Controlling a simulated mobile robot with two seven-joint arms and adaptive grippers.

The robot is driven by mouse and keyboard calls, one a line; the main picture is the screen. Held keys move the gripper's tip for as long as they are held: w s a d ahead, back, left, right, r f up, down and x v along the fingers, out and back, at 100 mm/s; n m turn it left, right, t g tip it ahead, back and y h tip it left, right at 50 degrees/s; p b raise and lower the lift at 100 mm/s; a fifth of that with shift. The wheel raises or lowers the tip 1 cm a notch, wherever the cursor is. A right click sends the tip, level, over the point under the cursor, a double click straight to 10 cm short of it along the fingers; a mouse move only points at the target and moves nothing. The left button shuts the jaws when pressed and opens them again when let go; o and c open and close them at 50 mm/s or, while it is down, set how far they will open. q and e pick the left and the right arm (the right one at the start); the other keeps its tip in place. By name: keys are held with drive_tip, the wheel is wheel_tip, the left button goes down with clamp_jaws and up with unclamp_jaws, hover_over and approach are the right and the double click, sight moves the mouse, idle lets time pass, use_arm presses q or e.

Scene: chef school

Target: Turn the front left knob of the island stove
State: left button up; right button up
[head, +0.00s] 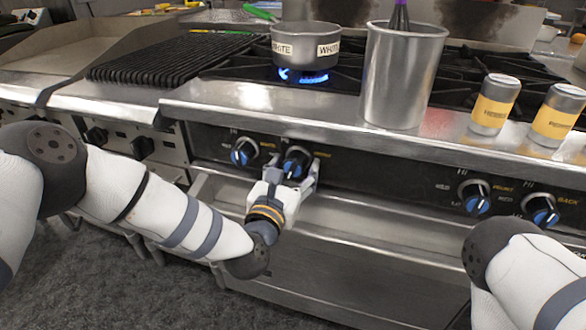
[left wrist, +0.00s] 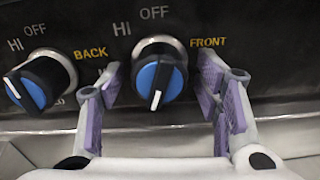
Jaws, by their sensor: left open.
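The stove's front panel carries a black knob with a blue face (head: 297,164), labelled FRONT. It shows large in the left wrist view (left wrist: 158,80), with its white pointer aimed down. My left gripper (head: 292,178) is right in front of this knob. In the left wrist view its open fingers (left wrist: 162,95) stand on either side of the knob, with gaps showing, so it is not gripped. A second knob (head: 243,152), labelled BACK, is just to the left, and also shows in the left wrist view (left wrist: 40,83). My right gripper is not in view.
A pot (head: 305,48) sits over a blue burner flame (head: 302,76). A steel canister (head: 400,80) with a whisk and two yellow-labelled shakers (head: 495,104) stand near the front ledge. More knobs (head: 475,197) are at the right. A steel shelf (head: 370,245) runs below the panel.

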use_arm(q)
drive_tip(key=c, duration=1.2)
drive_tip(key=shift+o, duration=0.2)
